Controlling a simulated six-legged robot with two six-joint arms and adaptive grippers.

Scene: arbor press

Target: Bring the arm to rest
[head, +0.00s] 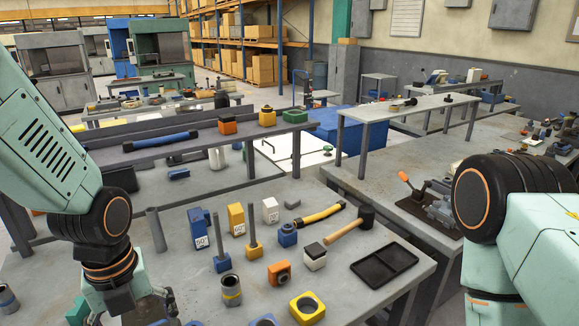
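My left arm comes in from the left and bends down over the near workbench (180,290). Its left gripper (145,308) shows only partly at the bottom edge. Its fingertips are cut off or hidden, so I cannot tell whether it is open or holds anything. My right arm fills the lower right, its black joint in front of the right-hand bench. Its gripper is out of view. A dark metal device with an orange-tipped lever (404,176) stands on that bench, partly hidden by my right arm. I cannot tell whether it is the arbor press.
A raised shelf (195,145) runs behind. Bare benchtop shows left of the blocks.

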